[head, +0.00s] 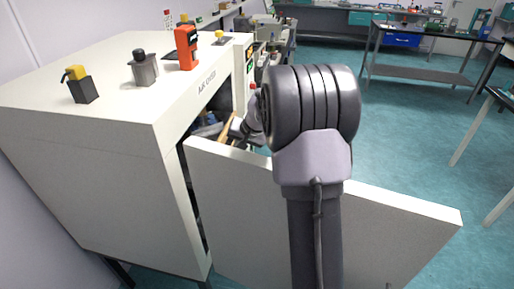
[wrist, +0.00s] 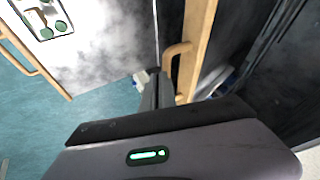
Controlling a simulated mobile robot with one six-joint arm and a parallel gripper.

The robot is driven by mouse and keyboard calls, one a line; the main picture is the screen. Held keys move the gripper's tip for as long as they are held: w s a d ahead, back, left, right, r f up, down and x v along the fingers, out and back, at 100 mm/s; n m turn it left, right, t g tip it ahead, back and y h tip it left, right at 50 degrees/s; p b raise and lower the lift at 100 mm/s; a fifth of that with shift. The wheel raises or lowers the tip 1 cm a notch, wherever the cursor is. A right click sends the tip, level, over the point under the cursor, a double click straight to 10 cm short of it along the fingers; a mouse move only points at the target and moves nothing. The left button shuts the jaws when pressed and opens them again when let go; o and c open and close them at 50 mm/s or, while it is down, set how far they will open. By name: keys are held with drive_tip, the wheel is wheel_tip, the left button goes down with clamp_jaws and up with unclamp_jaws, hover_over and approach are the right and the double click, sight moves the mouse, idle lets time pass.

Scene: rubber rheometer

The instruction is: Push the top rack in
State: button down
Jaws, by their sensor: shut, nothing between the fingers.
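The top rack appears to be the wood-coloured bar (wrist: 198,40) with a looped handle in the wrist view. A small part of a tan bar (head: 227,127) also shows in the cabinet opening in the head view. My gripper (wrist: 155,82) is shut and empty, its fingers close to the handle on the left side. I cannot tell whether they touch. In the head view my arm reaches over the open door into the opening, and the fingertips are hidden. How far the rack sticks out is unclear.
The white cabinet (head: 90,150) has its door (head: 400,225) swung open beside my arm. Small devices, including an orange one (head: 187,47), stand on its top. In the wrist view, dark cabinet interior (wrist: 285,85) lies right. Teal floor (head: 420,140) is open at right.

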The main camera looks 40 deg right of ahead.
drive_tip(key=w+a+p, duration=0.1)
drive_tip(key=w+a, duration=0.1)
drive_tip(key=w, duration=0.1)
drive_tip(key=w+a+p, duration=0.1)
drive_tip(key=w+a, duration=0.2)
drive_tip(key=shift+w+a, duration=0.1)
drive_tip(key=shift+w, duration=0.1)
idle(0.4)
